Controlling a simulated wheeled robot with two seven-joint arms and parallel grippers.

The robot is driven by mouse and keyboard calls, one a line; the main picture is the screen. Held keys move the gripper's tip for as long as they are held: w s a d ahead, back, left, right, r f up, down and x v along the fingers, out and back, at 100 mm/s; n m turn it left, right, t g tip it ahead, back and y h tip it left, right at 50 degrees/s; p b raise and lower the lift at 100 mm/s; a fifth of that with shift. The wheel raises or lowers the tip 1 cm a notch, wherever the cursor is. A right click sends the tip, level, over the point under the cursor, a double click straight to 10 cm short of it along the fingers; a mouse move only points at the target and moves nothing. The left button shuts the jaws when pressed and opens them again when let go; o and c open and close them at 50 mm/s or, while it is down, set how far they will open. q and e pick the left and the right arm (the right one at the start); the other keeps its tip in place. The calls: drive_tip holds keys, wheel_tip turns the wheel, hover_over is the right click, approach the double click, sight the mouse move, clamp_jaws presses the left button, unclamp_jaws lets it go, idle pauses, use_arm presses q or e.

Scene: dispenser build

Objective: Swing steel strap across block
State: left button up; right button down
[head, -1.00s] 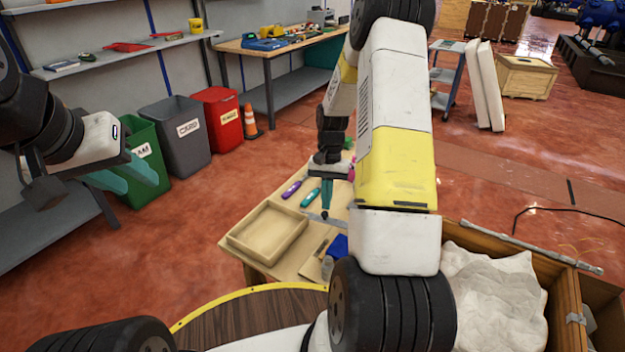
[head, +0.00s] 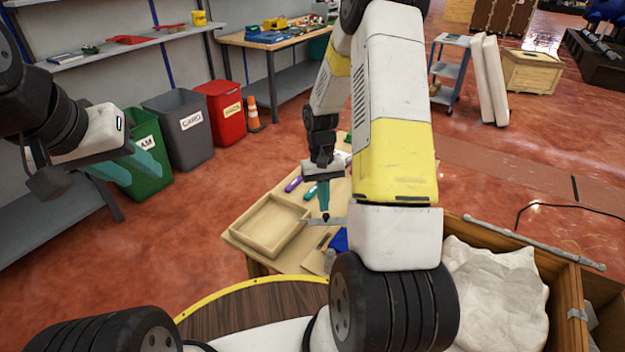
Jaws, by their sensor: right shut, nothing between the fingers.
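The steel strap (head: 309,222) is a thin grey strip above the work table, lying nearly level in the picture. Its right end is hidden behind my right arm. My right gripper (head: 324,209) points down with its teal fingers together, shut and empty, at a small dark knob by the strap. I cannot tell whether it touches the strap. A blue piece (head: 339,241) shows just below the strap, partly hidden by my arm; I cannot tell whether it is the block. My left gripper (head: 128,168) hangs open and empty at the left, away from the table.
A wooden tray (head: 242,235) takes the table's left side. Purple (head: 293,184) and teal (head: 310,192) handled tools lie behind it. A crate with a white bag (head: 493,290) stands at the right. My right arm hides the table's right part.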

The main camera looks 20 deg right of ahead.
sight(327, 219)
drive_tip(key=s+n, duration=0.1)
drive_tip(key=s+a+n, duration=0.1)
drive_tip(key=n, duration=0.1)
drive_tip(key=shift+s+h, duration=0.2)
drive_tip(key=shift+h, duration=0.2)
drive_tip(key=s+n+h, duration=0.1)
drive_tip(key=s+n, duration=0.3)
drive_tip(key=n, duration=0.1)
drive_tip(key=shift+s+t, duration=0.15)
drive_tip(key=shift+t, duration=0.15)
drive_tip(key=shift+s+d+n, duration=0.2)
drive_tip(key=shift+s+n, duration=0.35)
drive_tip(key=shift+n, duration=0.2)
drive_tip(key=shift+s+d+n, duration=0.15)
drive_tip(key=shift+s+n, duration=0.4)
drive_tip(key=shift+n, duration=0.2)
